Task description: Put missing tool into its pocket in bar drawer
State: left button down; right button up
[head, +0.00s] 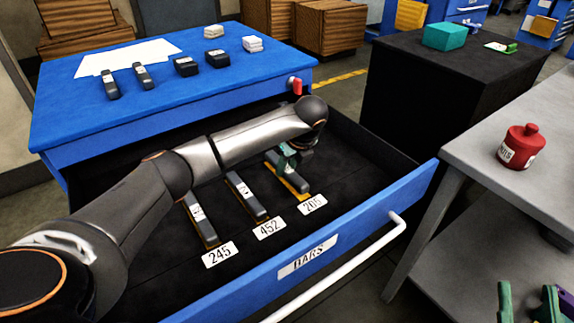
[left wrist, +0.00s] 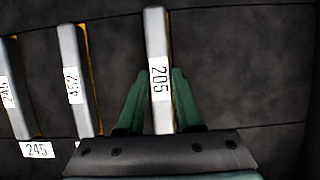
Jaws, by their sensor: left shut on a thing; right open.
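A grey bar (left wrist: 157,55) marked 205 is between the green fingers of my left gripper (left wrist: 154,100), which is shut on it. In the head view my left gripper (head: 290,155) is at this bar (head: 289,176), over the orange pocket (head: 299,194) by the right-hand number label (head: 312,204). I cannot tell whether the bar is fully down in the pocket. The open drawer (head: 345,240) is labelled BARS. My right gripper (head: 526,305) is partly in view at the lower right, open and empty.
Bars 245 (head: 201,219) and 452 (head: 246,195) lie in pockets to the left. The blue cabinet top (head: 200,95) holds several small blocks and papers. A grey table (head: 500,150) with a red canister (head: 521,147) stands right of the drawer.

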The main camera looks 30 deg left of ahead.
pick_arm(q)
jog(key=shift+f, duration=0.4)
dwell(0.6)
jog(key=c, duration=0.7)
grip_release()
jog(key=shift+o, duration=1.1)
jog(key=shift+f+b, duration=0.15)
jog(key=shift+b, duration=0.15)
